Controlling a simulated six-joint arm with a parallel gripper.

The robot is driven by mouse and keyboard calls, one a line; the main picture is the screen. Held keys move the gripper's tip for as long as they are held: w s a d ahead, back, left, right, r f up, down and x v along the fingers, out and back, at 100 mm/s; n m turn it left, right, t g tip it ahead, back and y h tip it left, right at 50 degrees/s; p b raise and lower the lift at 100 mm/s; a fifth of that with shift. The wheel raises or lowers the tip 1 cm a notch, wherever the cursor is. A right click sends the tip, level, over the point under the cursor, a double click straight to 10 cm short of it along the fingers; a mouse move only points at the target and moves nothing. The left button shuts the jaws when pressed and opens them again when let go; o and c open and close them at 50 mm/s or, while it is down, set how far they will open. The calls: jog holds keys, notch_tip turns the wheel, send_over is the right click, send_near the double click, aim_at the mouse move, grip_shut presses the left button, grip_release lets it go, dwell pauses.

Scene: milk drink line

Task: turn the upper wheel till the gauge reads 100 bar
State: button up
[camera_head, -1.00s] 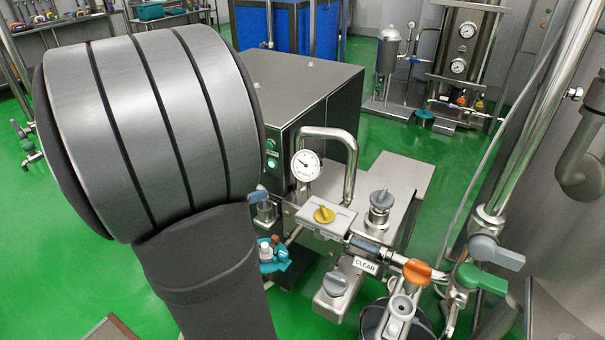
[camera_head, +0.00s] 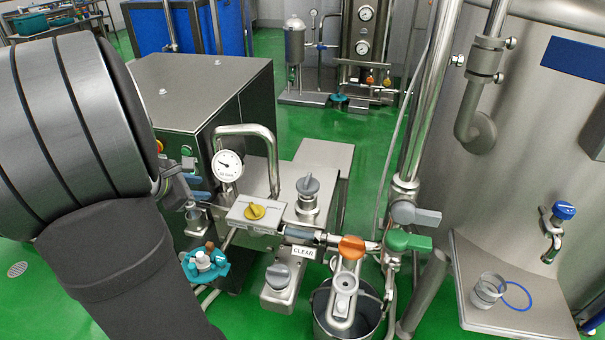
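The gauge (camera_head: 228,165) is a round white dial at the foot of a bent steel pipe. Its needle points left, but the figures are too small to read. A grey wheel (camera_head: 308,187) sits upright on a steel post to the right of the gauge, the upper of two similar wheels. The lower grey wheel (camera_head: 278,274) is nearer, on a steel block. My dark arm fills the left side, away from both wheels.
Orange (camera_head: 351,247) and green (camera_head: 408,240) valve handles stand right of the CLEAR label, above a bucket (camera_head: 324,309). A steel tank with a shelf (camera_head: 520,318) stands at right. A teal holder (camera_head: 207,270) sits front left.

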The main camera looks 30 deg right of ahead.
jog(key=w+d+m+g+y, duration=0.1)
jog(key=d+m+g+y, duration=0.2)
jog(key=d+m, duration=1.25)
jog(key=m+t+y, duration=0.2)
jog(key=m, duration=0.9)
send_near(308, 179)
jog(key=x, duration=0.8)
jog(key=shift+w+d+f, duration=0.15)
jog(key=shift+w+f, duration=0.15)
grip_shut()
